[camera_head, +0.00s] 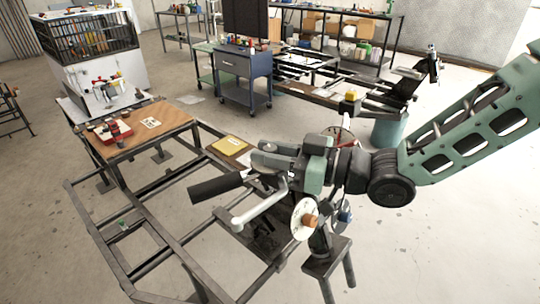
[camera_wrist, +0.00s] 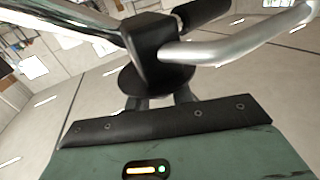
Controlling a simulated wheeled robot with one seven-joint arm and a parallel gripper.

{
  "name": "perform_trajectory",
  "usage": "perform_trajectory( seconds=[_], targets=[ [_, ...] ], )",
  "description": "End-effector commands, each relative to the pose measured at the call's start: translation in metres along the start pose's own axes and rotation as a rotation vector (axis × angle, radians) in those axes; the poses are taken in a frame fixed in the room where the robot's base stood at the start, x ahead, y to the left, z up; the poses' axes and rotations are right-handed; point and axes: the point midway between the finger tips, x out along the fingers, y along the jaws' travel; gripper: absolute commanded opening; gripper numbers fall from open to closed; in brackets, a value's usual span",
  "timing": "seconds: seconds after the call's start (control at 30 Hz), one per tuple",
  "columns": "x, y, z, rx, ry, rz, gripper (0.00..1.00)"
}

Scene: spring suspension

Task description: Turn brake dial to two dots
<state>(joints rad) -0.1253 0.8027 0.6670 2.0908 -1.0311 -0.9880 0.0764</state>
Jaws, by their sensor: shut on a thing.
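A round white dial with an orange knob (camera_head: 306,220) stands below my gripper in the head view. A second dial with a blue knob (camera_head: 344,216) is just behind it to the right. Their dot marks are too small to read, and I cannot tell which one is the brake dial. My gripper (camera_head: 268,163) is above and left of the dials, apart from both knobs. It appears shut on the dark hub (camera_wrist: 158,45) of a silver crank (camera_head: 262,206) with a black handle (camera_head: 215,187). The fingertips (camera_wrist: 160,100) are partly hidden by a black disc.
A metal frame (camera_head: 150,262) spreads across the floor at lower left. A wooden-topped table (camera_head: 150,141) with a red tool and a card stands beyond it. A yellow item (camera_head: 230,145) lies behind the gripper. A blue drawer cart (camera_head: 243,70) stands farther back. Open floor lies at right.

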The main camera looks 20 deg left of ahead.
Motion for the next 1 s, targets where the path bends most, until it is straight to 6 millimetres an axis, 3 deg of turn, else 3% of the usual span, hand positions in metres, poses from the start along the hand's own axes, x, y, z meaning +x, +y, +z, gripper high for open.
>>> perform_trajectory(
  seconds=[0.3, 1.0],
  targets=[
    [0.0006, -0.0025, 0.0078, -0.024, 0.002, 0.233, 0.0],
    [0.0023, -0.0033, 0.0029, -0.067, 0.004, 0.823, 0.0]
  ],
)
